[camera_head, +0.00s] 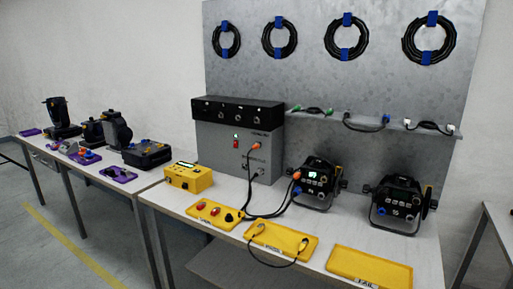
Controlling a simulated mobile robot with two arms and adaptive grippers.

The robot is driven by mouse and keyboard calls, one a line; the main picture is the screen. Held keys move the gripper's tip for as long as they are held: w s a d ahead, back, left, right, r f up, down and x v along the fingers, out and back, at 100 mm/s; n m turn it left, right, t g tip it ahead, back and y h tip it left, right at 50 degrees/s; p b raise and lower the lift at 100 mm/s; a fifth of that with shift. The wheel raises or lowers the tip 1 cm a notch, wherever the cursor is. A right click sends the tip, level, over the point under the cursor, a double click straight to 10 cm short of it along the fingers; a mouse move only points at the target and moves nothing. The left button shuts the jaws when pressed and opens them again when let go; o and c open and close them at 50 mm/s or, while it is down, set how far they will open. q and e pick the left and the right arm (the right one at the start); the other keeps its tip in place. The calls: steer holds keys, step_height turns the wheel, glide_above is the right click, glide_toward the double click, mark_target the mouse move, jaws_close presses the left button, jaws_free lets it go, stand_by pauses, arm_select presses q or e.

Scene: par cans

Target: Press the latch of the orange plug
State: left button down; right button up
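An orange plug (256,146) sits at the front of the grey power box (222,150), with a black cable below it. Neither of my grippers is in view.
Yellow trays (282,240) with small parts line the table's front edge; the right tray (369,268) looks empty. A second par can (398,204) stands at right. A yellow tester (188,177) stands left. Loose black cables cross the middle. Coiled cables hang behind.

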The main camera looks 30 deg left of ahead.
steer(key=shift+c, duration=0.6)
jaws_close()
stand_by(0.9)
